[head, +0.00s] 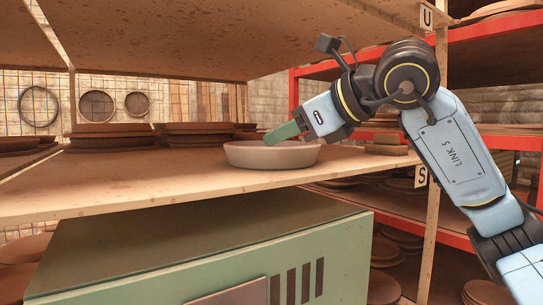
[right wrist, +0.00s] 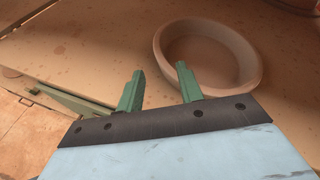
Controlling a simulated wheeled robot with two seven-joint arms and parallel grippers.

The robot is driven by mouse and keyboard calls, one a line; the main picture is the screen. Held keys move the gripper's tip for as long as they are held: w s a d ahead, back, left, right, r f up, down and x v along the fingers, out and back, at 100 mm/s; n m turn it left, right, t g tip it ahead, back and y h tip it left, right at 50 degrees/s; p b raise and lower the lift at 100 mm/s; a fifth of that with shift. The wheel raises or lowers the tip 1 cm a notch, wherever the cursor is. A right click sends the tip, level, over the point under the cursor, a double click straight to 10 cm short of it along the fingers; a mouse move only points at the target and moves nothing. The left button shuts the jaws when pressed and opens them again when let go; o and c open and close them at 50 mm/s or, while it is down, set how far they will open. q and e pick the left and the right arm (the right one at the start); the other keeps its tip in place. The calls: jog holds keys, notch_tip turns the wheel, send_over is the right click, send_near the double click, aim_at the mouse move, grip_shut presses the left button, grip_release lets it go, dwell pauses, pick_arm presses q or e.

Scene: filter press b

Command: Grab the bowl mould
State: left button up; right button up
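The bowl mould (head: 272,155) is a pale, round, shallow bowl. It sits upright on the wooden shelf, near its front edge, in the head view. In the right wrist view the bowl mould (right wrist: 257,57) lies beyond the fingertips, up and to the right, with its hollow showing. My right gripper (head: 281,133) has green fingers that overlap the bowl's far rim in the head view. Whether a finger touches the rim I cannot tell. My left gripper is not in view.
The wooden shelf (head: 120,183) has free room left of the bowl. Stacked flat moulds (head: 200,130) stand behind it. Another shelf board (head: 200,35) hangs above. A green cabinet (head: 190,255) stands below. A wooden post (head: 436,150) and red racking (head: 490,30) are at the right.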

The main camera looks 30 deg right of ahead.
aim_at(272, 153)
jog(key=p+x, duration=0.1)
jog(key=x, duration=0.7)
jog(key=shift+w+a+r, duration=0.1)
jog(key=shift+w+a, duration=0.05)
jog(key=shift+w, duration=0.05)
grip_shut()
jog(key=shift+r, duration=0.15)
